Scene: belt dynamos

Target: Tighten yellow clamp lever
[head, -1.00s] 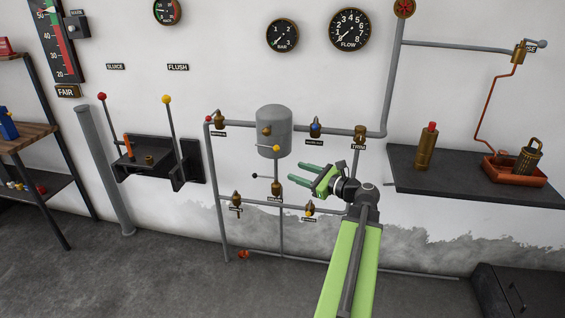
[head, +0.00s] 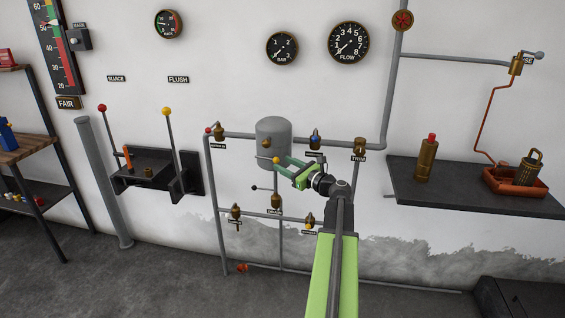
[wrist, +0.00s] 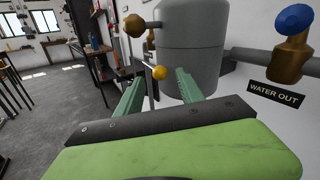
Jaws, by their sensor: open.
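A yellow ball-ended lever (head: 276,160) sticks out at the lower part of the grey cylinder (head: 273,130) on the wall piping. The yellow ball (wrist: 159,73) also shows in the wrist view, in front of the cylinder (wrist: 193,55). My gripper (head: 284,167) is open, its two green fingers reaching left toward the lever. In the wrist view, the ball lies between the fingertips of my gripper (wrist: 158,82), and I see no contact. The lower part of the lever is partly hidden.
A brass valve with a blue knob (wrist: 294,18) and the WATER OUT label (wrist: 275,95) are right of the cylinder. A grey pipe (head: 350,143) runs close to my gripper. Another yellow-topped lever (head: 166,111) stands on the black bracket at left. Open floor lies below.

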